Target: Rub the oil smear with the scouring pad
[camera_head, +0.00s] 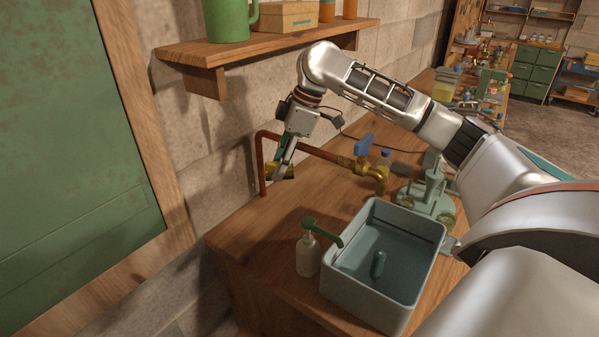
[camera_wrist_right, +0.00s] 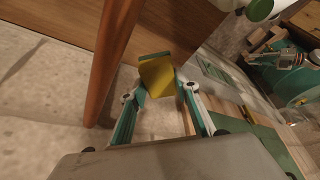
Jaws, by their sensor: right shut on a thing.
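The scouring pad (camera_head: 276,172), yellow with a green layer, is held at the end of my right gripper (camera_head: 285,165). In the right wrist view the pad (camera_wrist_right: 157,78) sits between the two fingertips of that gripper (camera_wrist_right: 158,92), which is shut on it. The gripper is by the stone wall, close to the copper pipe (camera_head: 262,160) at the back left of the bench. I cannot make out a clear oil smear in either view. My left gripper is not in view.
A grey-blue basin (camera_head: 432,225) with a green object (camera_head: 378,264) inside stands on the wooden bench (camera_head: 238,240). A pump bottle (camera_head: 308,256) stands left of it. A brass tap (camera_head: 376,172) ends the pipe. A wooden shelf (camera_head: 270,45) juts out above.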

